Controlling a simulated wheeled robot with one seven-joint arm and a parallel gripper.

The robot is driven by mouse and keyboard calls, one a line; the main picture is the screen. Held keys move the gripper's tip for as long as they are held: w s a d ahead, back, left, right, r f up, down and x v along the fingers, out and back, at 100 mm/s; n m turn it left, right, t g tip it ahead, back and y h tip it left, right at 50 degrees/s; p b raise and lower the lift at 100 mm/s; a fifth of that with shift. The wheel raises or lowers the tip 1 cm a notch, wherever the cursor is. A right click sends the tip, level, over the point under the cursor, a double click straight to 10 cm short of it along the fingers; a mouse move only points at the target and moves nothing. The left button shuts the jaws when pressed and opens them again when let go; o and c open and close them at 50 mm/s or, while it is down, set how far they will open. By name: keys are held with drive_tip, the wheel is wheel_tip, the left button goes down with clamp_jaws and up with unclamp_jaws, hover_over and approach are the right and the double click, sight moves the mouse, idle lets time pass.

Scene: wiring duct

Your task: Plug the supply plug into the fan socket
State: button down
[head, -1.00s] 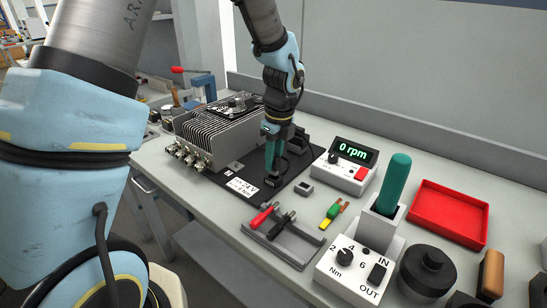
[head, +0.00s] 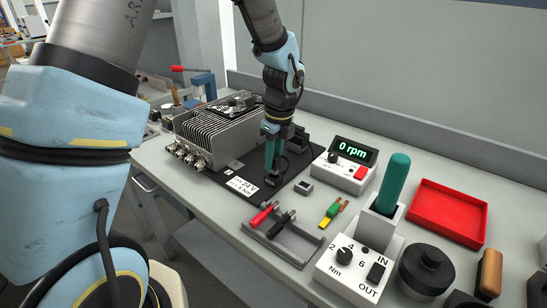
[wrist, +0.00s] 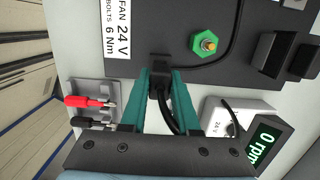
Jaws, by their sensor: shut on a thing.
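My gripper (wrist: 159,82) is shut on the black supply plug (wrist: 160,92), with a teal finger on each side of it. A black cable bends back from the plug under the gripper. In the head view my gripper (head: 272,170) points down, low over the dark mat. The fan socket (wrist: 160,65) seems to be the dark piece right at the fingertips, where a thin cable from the mat ends. A small black block (head: 271,181) shows there in the head view. The fingers partly hide the plug's front, so I cannot tell whether it is seated.
The finned unit with a fan (head: 220,120) stands behind left. The supply box (head: 348,165) reads 0 rpm.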

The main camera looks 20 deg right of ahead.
sight(277, 157)
drive_tip(key=shift+f+b, duration=0.5)
drive_tip(key=shift+f, duration=0.8)
idle(0.6)
drive_tip(key=c, duration=0.6)
unclamp_jaws()
drive_tip(key=shift+r, duration=0.1)
drive_tip(key=r, duration=0.3)
drive_tip(key=r+b, duration=0.1)
drive_tip(key=r, duration=0.3)
drive_tip(key=s+r, duration=0.1)
drive_tip(key=r, duration=0.2)
drive_tip(key=shift+d+r+b, duration=0.3)
drive_tip(key=shift+b, duration=0.05)
